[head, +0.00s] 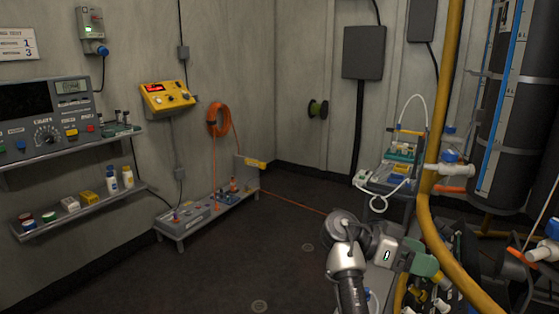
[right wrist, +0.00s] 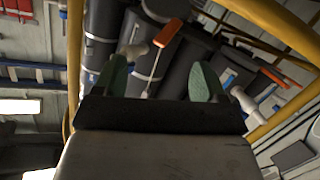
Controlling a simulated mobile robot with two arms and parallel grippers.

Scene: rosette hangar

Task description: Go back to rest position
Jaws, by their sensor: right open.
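My right gripper (head: 432,268) is at the lower right of the head view, with its green fingers beside the yellow pipe (head: 429,215). In the right wrist view its two green fingers (right wrist: 160,80) stand wide apart with nothing held between them. Behind them are dark cylinders (right wrist: 106,50) and an orange-handled valve (right wrist: 169,45), at a distance I cannot tell. My left gripper does not show in either view.
Dark tanks (head: 508,110), pipes and valves crowd the right side. A low grey bench (head: 212,213) and wall shelves (head: 80,204) stand at left. A small trolley (head: 385,187) with a white hose stands behind my right arm. The middle floor (head: 265,250) is clear.

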